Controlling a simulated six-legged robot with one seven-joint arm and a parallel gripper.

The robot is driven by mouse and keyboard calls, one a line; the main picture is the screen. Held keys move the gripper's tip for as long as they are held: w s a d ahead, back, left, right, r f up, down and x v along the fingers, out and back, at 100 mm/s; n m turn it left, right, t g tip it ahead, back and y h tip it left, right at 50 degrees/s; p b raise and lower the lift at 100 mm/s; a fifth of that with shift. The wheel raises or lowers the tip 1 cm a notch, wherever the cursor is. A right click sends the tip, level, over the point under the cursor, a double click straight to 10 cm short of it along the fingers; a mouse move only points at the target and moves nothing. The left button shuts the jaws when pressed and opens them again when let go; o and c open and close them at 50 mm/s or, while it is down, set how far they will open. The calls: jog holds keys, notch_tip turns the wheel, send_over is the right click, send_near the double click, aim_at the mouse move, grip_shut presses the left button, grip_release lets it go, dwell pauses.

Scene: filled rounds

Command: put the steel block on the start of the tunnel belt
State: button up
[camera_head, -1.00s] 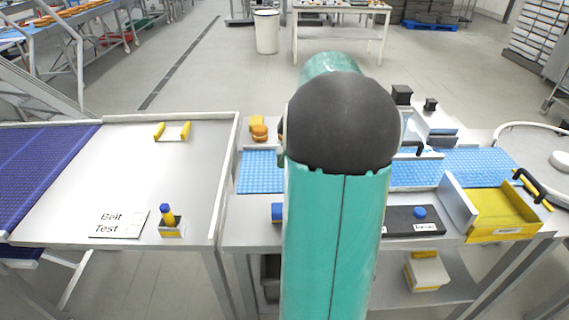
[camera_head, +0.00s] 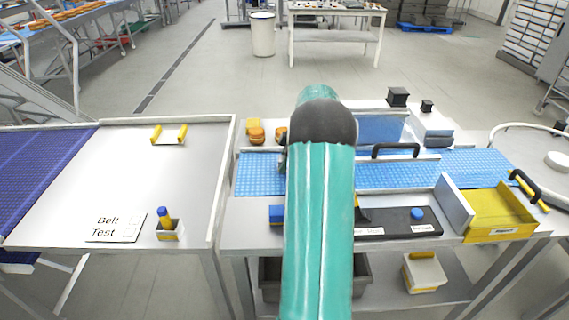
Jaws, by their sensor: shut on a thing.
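The blue tunnel belt (camera_head: 259,174) runs left to right across the right-hand table. A housing with a bluish panel (camera_head: 380,129) and a black handle stands along its middle. My teal arm with its dark rounded joint crosses in front of the belt and covers part of its left half. My gripper is hidden behind that arm, apart from perhaps a small dark edge left of the joint. I cannot make out the steel block; the visible left end of the belt is bare.
Small orange-yellow pieces (camera_head: 256,134) sit behind the belt's left end. A dark panel with a blue button (camera_head: 417,214) and a yellow reject tray (camera_head: 500,212) lie in front of the belt.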

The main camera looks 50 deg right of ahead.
jog(key=shift+f, duration=0.4)
jog(key=shift+f, duration=0.15)
jog(key=o, duration=1.3)
